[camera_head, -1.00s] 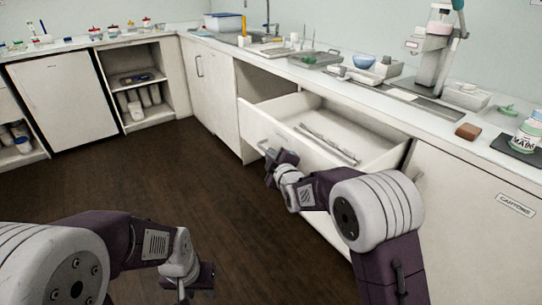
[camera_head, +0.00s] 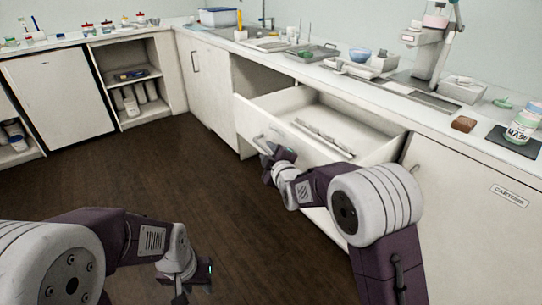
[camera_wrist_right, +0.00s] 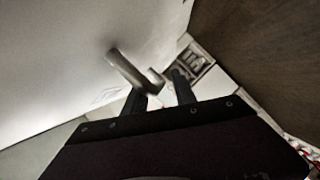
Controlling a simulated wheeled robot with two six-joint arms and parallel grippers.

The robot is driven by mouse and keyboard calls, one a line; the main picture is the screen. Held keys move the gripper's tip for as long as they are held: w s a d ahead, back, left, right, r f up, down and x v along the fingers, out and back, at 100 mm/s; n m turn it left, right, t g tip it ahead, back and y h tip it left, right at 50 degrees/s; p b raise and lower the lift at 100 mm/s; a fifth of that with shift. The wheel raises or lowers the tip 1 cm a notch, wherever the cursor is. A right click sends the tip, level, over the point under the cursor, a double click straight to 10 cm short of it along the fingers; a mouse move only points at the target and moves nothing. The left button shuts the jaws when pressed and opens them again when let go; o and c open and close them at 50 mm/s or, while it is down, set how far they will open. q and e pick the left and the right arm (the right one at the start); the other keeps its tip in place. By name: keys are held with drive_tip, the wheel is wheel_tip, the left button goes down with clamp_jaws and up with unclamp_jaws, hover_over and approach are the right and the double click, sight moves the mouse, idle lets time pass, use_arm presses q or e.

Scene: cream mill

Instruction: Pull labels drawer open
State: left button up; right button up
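A wide white drawer (camera_head: 292,138) stands pulled out from the right-hand counter, with long thin objects (camera_head: 323,138) lying inside. No label is readable on its front, which my right arm partly covers. Its bar handle (camera_head: 262,144) is at the left of the front and shows close up in the right wrist view (camera_wrist_right: 132,70). My right gripper (camera_head: 271,163) is at this handle. In the right wrist view its two fingers (camera_wrist_right: 160,92) stand apart, with the handle's end close to the gap; contact is unclear. My left gripper (camera_head: 197,283) is low over the floor, away from the drawer.
A cupboard front marked "CARTONS" (camera_head: 509,196) is right of the drawer. The countertop above holds a blue bowl (camera_head: 360,54), trays, a stand machine (camera_head: 430,45) and a brown block (camera_head: 463,124). Open shelves (camera_head: 130,85) stand at the back. The dark floor (camera_head: 150,175) is clear.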

drive_tip(key=p+v, duration=0.1)
drive_tip(key=v, duration=0.7)
